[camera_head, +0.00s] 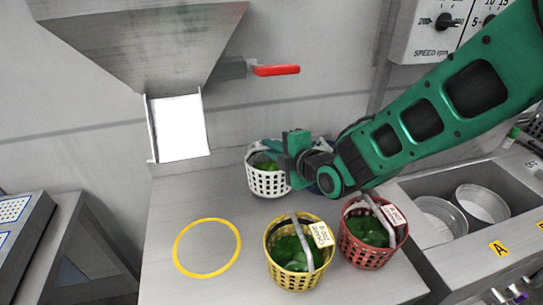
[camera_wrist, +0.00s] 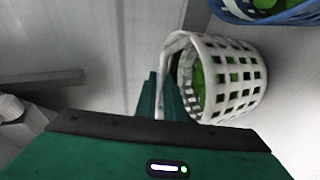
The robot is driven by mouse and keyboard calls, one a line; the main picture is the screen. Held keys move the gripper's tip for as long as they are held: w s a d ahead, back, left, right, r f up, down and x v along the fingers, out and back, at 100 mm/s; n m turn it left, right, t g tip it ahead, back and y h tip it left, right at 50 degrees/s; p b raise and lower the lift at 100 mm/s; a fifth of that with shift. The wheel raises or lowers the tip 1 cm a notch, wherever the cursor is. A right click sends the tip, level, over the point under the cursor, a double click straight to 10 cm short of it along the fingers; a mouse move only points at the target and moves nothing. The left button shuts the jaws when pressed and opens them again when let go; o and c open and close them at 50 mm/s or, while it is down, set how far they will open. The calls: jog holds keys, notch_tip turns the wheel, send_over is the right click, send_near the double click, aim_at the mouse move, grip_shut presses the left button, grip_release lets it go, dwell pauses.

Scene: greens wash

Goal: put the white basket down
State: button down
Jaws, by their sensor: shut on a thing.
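The white basket (camera_head: 268,183) holds green leaves and is at the back of the steel table (camera_head: 190,200). My gripper (camera_head: 288,155) is at its right upper side. In the wrist view my gripper's fingers (camera_wrist: 165,98) are shut on the handle of the white basket (camera_wrist: 240,88). The basket's open top faces the fingers there. I cannot tell whether its bottom touches the table. My gripper hides part of its rim and handle in the head view.
A yellow ring (camera_head: 207,221) marks bare table at the front left. A yellow basket (camera_head: 293,265) and a red basket (camera_head: 370,250), both with leaves, stand in front. A blue basket (camera_wrist: 275,14) is close by. A chute (camera_head: 180,127) hangs at the back left; a sink (camera_head: 410,191) is right.

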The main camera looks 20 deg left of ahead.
jog(key=shift+f, duration=1.35)
jog(key=c, duration=1.9)
grip_release()
jog(key=shift+s+f, duration=0.1)
jog(key=shift+o, duration=0.2)
